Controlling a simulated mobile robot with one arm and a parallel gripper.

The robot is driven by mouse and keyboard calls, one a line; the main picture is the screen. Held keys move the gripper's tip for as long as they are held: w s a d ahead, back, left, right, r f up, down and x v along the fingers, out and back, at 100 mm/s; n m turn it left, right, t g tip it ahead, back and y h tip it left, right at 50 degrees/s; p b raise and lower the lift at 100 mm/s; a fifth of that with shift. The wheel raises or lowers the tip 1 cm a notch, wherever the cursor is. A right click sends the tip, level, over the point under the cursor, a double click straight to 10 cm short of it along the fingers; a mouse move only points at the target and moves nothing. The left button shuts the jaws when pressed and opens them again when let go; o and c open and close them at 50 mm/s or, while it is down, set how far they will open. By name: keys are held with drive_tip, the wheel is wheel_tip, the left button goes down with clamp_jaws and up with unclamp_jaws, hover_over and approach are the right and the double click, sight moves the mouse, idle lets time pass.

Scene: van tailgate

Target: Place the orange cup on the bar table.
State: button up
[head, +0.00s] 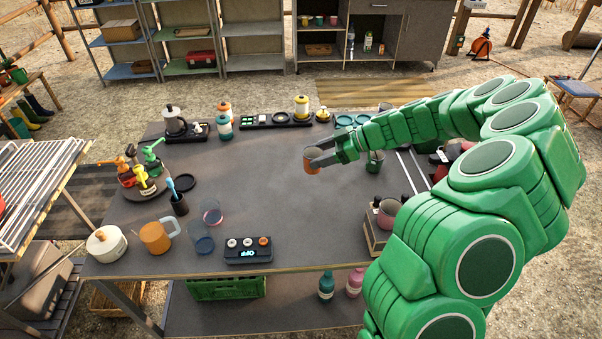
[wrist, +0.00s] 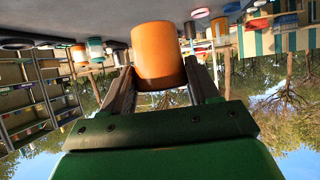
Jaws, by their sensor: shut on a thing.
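The orange cup (head: 311,163) is between the fingers of my gripper (head: 322,157), over the middle of the grey table (head: 270,190) in the head view. In the wrist view the orange cup (wrist: 160,55) fills the space between the two fingertips (wrist: 160,80), which close on its sides. The wrist picture is upside down, with the table top along its upper edge. I cannot tell whether the cup's base touches the table. No label marks any table as the bar table.
A dark cup (head: 375,161) stands just right of my gripper. The table's middle is clear.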

drive_tip(key=shift+f, duration=4.9)
drive_tip(key=shift+f, duration=0.1)
drive_tip(key=o, duration=1.1)
